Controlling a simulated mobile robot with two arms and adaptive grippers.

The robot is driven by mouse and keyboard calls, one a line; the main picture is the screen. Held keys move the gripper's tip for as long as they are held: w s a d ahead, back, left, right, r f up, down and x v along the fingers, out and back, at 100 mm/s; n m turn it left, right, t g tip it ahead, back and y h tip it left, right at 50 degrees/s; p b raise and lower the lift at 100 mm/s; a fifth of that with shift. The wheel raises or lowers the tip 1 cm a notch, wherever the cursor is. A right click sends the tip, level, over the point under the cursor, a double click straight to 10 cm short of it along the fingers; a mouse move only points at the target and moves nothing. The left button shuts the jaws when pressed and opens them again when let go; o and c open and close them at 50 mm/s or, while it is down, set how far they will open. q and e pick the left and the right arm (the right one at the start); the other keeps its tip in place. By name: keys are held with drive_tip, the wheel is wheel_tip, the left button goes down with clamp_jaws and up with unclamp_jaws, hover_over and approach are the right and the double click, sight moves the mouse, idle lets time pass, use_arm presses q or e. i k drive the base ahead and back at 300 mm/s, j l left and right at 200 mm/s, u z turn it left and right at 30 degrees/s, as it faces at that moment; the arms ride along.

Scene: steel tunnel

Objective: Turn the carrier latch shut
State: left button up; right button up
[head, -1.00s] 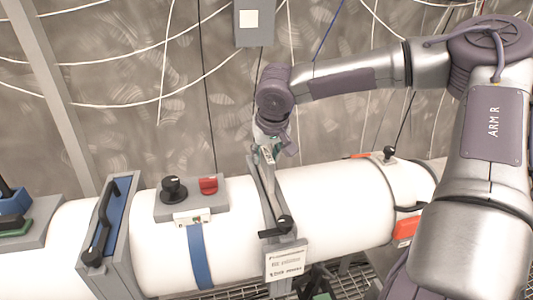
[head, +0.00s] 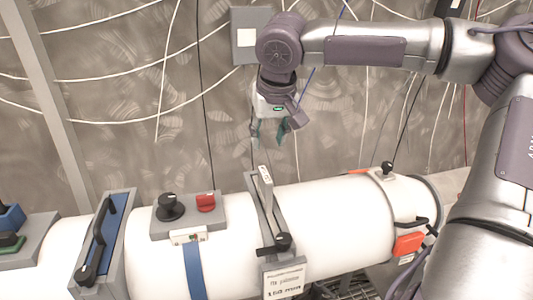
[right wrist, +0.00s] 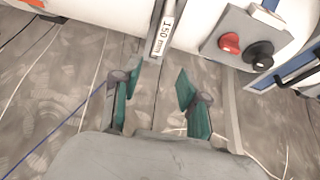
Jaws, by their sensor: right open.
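A grey collar (head: 253,196) wraps the white pipe. On it a black-knobbed lever (head: 282,241) lies across the collar, its arm pointing left; which part is the carrier latch is not marked. My left gripper is out of view.
Left on the pipe (head: 330,220) are a grey box with black knob (head: 170,206) and red knob (head: 205,202), and a blue panel with a black handle (head: 100,240). An orange block (head: 408,243) sits at right. Cables hang on the wall behind.

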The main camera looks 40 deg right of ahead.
sight(284, 240)
drive_tip(key=k+j, duration=0.75)
drive_tip(key=j, duration=0.25)
drive_tip(key=k+j, duration=0.4)
